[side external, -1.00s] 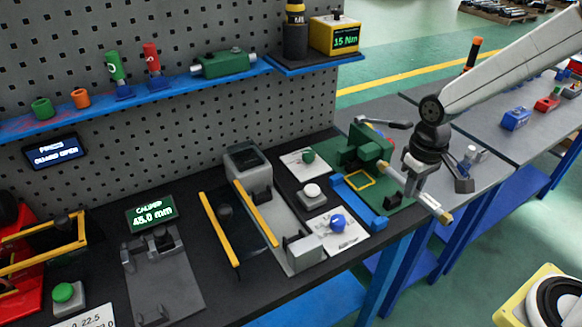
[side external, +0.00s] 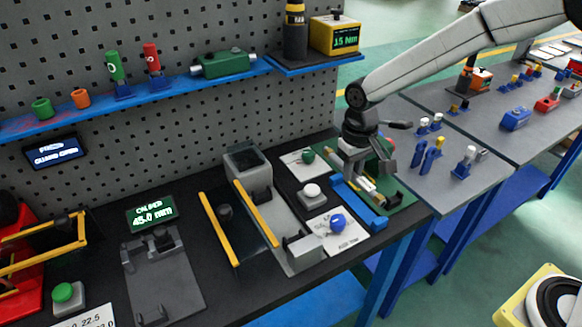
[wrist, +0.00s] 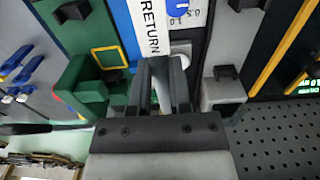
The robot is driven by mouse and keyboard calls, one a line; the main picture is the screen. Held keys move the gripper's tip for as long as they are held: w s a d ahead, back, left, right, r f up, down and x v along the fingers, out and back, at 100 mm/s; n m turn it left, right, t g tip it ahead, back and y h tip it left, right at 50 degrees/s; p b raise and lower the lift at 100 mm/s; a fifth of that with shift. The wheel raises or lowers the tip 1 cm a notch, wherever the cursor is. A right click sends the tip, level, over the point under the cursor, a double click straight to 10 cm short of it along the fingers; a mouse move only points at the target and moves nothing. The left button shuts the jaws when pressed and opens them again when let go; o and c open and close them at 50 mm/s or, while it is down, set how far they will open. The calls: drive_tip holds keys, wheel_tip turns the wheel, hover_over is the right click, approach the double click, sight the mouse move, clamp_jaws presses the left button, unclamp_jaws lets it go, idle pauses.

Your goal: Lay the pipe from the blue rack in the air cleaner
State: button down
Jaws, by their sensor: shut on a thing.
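Blue racks (side external: 420,155) stand on the grey table at right.
A long blue tray (side external: 358,203) lies in front of the gripper. A grey button box (side external: 312,195) and a blue knob (side external: 338,221) are to its left. The pegboard (side external: 200,110) rises behind.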

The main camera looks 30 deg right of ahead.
drive_tip(key=w+a+f, duration=0.1)
drive_tip(key=w+a, duration=0.3)
drive_tip(key=a, duration=0.3)
drive_tip(key=w+a+f, duration=0.2)
drive_tip(key=w+a, duration=0.2)
drive_tip(key=a, duration=0.3)
drive_tip(key=shift+w+f, duration=0.25)
drive_tip(key=shift+f, duration=0.1)
drive_tip(key=shift+f, duration=4.15)
drive_tip(key=shift+c, duration=2.4)
unclamp_jaws()
